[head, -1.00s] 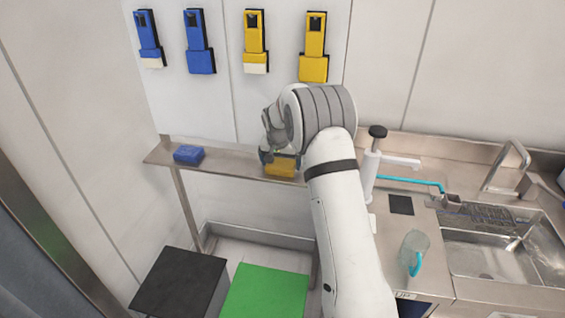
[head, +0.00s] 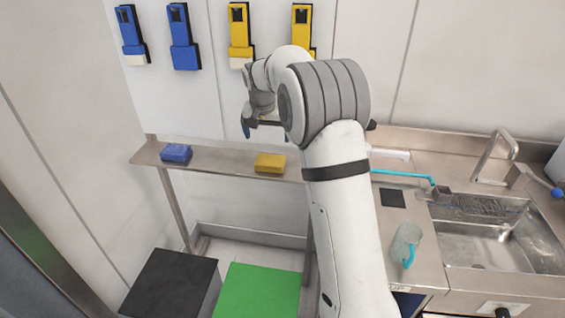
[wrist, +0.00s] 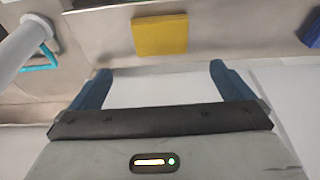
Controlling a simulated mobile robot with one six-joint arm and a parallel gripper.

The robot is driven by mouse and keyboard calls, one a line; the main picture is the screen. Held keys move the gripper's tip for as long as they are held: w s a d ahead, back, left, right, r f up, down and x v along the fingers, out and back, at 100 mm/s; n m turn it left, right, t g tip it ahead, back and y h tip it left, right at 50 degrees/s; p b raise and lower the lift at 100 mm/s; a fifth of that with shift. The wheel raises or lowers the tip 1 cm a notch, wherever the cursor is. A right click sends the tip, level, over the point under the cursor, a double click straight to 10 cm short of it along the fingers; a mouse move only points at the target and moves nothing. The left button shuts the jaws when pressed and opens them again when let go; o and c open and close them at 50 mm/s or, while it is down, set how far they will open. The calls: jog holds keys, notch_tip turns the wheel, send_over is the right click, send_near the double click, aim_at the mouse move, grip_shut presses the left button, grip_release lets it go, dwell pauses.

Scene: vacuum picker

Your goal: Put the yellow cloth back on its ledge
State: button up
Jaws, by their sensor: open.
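The yellow cloth (head: 270,163), a folded block, lies on the narrow metal ledge (head: 225,162) along the wall, to the right of a blue cloth (head: 176,153). My gripper (head: 262,130) is above the ledge and apart from the yellow cloth. In the wrist view, my gripper's two blue fingertips (wrist: 160,78) are wide apart with nothing between them. The yellow cloth (wrist: 160,35) shows beyond the fingertips, flat on the ledge (wrist: 230,35). In the head view, my arm partly hides the ledge's right end.
Blue and yellow holders (head: 240,35) hang on the wall above the ledge. A black-topped box (head: 170,283) and a green-topped box (head: 258,290) stand below. To the right are a counter with a clear jug (head: 405,243) and a sink (head: 490,245).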

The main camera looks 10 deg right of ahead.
jog(key=s+d+r+n, duration=0.1)
jog(key=s+r, duration=0.3)
jog(key=s, duration=0.6)
jog(key=s+r+n, duration=0.1)
jog(key=s+r, duration=0.3)
jog(key=s, duration=0.6)
jog(key=s+f+n, duration=0.1)
jog(key=s+f, duration=0.1)
jog(key=s, duration=0.8)
jog(key=s+d+f+n+y, duration=0.1)
jog(key=s+f, duration=0.2)
jog(key=s, duration=0.7)
jog(key=shift+s+t, duration=0.3)
jog(key=shift+s, duration=0.1)
jog(key=shift+d, duration=0.1)
